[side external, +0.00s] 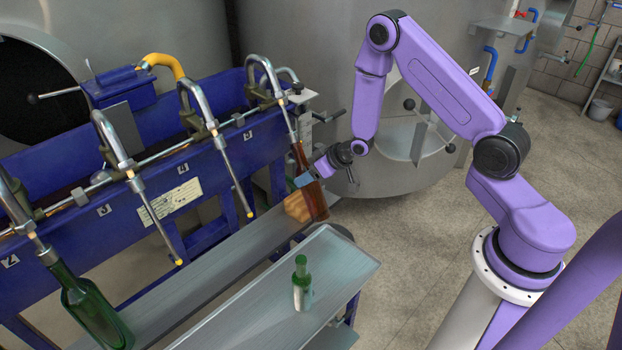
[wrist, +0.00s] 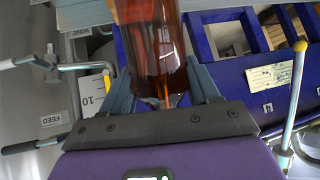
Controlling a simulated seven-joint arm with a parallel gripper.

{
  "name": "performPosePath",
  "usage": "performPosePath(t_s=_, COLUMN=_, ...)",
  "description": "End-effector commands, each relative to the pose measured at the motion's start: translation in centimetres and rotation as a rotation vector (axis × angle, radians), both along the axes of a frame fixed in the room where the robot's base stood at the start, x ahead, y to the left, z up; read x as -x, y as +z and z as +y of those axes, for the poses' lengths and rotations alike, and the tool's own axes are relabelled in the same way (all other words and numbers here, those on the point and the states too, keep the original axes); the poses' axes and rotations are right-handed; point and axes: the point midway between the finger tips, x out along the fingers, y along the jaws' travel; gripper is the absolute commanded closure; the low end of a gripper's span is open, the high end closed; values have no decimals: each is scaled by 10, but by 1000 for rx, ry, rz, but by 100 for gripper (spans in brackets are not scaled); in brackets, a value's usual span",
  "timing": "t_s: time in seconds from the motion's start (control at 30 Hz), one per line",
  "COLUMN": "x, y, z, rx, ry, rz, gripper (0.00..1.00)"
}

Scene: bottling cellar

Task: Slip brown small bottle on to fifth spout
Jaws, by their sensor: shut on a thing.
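The brown bottle (side external: 312,192) is at the right end of the blue filling machine, slightly tilted, with its neck up. My gripper (side external: 305,180) is shut on its body from the right. In the wrist view the brown glass (wrist: 150,45) stands between my two fingers. The fifth spout (side external: 291,122), at the label 5, runs down into the bottle's mouth, and an orange-lit tube shows inside the glass in the wrist view. I cannot tell whether the bottle's base touches the shelf below.
A large green bottle (side external: 92,308) hangs on the spout at label 2. The spouts at 3 and 4 (side external: 236,188) are bare. A small green bottle (side external: 302,285) stands on the metal tray (side external: 250,315). A wooden block (side external: 297,207) is beside the brown bottle's base.

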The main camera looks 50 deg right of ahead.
Motion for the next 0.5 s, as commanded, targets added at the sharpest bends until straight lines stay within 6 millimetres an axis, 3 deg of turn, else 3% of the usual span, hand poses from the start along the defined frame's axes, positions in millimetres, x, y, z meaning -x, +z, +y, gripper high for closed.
performPosePath(t_s=0.5, x=-12, y=24, z=0, rx=-1, ry=0, rz=-6, gripper=82)
